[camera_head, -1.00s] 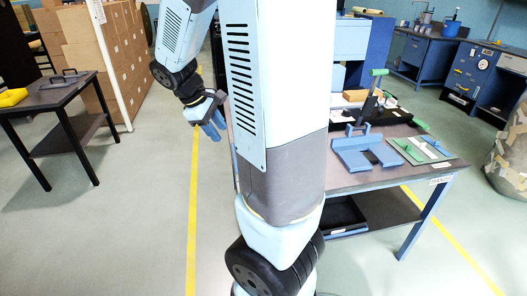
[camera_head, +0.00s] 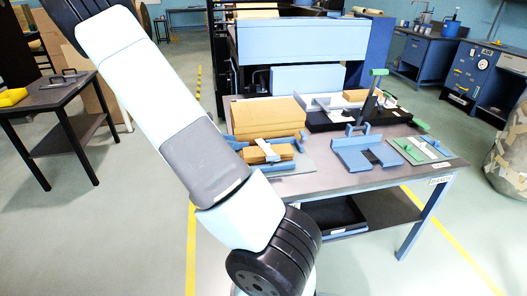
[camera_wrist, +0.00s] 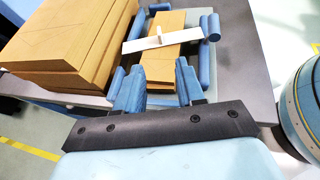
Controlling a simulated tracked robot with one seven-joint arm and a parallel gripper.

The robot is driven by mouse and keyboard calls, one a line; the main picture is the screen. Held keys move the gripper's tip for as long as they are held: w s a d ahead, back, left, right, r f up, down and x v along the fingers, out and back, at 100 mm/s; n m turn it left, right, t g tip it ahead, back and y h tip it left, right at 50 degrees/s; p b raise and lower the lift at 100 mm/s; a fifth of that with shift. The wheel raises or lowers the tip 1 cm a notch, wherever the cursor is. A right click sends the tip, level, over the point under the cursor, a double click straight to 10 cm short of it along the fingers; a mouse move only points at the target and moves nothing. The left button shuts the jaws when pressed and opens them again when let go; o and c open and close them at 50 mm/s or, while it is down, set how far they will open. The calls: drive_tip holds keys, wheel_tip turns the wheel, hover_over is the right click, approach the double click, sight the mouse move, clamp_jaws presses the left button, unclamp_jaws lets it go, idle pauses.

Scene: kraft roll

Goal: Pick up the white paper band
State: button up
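The white paper band (camera_wrist: 157,42) is a thin strip lying across a small stack of brown kraft pieces (camera_wrist: 162,66) in a blue holder (camera_wrist: 204,24). A small white tab stands up near its middle. In the head view the band (camera_head: 267,150) shows small on the same holder at the table's near left. I cannot make out my gripper in the head view.
A larger stack of kraft sheets (camera_head: 266,116) stands just behind the holder. A blue slotted fixture (camera_head: 365,152), a black device with a green-handled lever (camera_head: 372,98) and a green-handled plate (camera_head: 420,149) occupy the table's right. Bare tabletop (camera_head: 325,176) shows at the front.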

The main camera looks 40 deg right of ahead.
sight(263, 150)
drive_tip(key=shift+d+f, duration=0.3)
drive_tip(key=shift+d, duration=0.3)
drive_tip(key=x, duration=0.7)
drive_tip(key=shift+s+d, duration=0.15)
drive_tip(key=shift+d, duration=0.1)
drive_tip(key=shift+r+x, duration=0.2)
drive_tip(key=shift+x, duration=2.4)
drive_tip(key=shift+d, duration=0.1)
clamp_jaws()
